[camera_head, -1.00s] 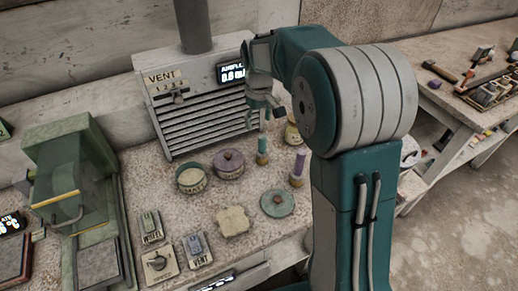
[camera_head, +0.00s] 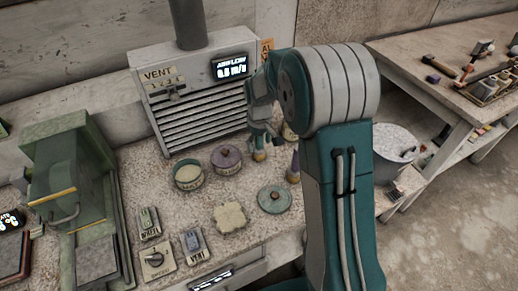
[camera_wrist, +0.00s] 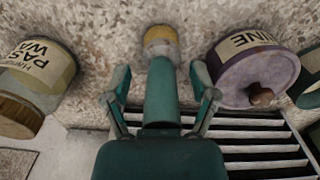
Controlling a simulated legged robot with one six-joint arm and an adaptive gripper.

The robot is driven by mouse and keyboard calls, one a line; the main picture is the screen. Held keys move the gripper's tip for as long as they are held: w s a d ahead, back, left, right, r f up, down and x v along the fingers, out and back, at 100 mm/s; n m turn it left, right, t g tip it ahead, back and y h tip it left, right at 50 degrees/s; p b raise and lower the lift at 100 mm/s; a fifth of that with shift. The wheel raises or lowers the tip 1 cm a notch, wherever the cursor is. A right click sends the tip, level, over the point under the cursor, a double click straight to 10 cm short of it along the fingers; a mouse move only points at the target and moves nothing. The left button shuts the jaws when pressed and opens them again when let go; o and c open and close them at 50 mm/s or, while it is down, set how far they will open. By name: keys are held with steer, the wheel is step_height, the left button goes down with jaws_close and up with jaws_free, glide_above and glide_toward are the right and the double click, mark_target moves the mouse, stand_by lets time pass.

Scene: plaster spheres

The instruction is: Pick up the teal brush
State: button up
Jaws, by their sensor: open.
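The teal brush (camera_wrist: 161,92) stands on the speckled worktop, its teal handle pointing toward the wrist camera and its yellow-tan end (camera_wrist: 161,40) at the worktop. In the head view only its tan lower end (camera_head: 259,156) shows clearly; my gripper covers the rest. My gripper (camera_wrist: 160,76) is open, with one finger on each side of the handle. A narrow gap shows between the handle and each finger in the wrist view. My gripper (camera_head: 262,137) also shows in the head view, above the tan end.
A purple lidded pot (camera_head: 226,159) stands close by to the left, with an open green pot (camera_head: 188,175) beyond it. A purple brush (camera_head: 293,167) stands to the right. The slatted vent box (camera_head: 195,97) is behind.

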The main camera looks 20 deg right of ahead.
steer(key=c, duration=0.8)
steer(key=shift+a, duration=0.1)
jaws_close()
steer(key=shift+r, duration=0.45)
step_height(320, 180, up, 2)
steer(key=shift+r, duration=0.25)
steer(key=s+d+r, duration=0.2)
steer(key=s+r, duration=0.7)
steer(key=s, duration=0.5)
steer(key=shift+r, duration=0.35)
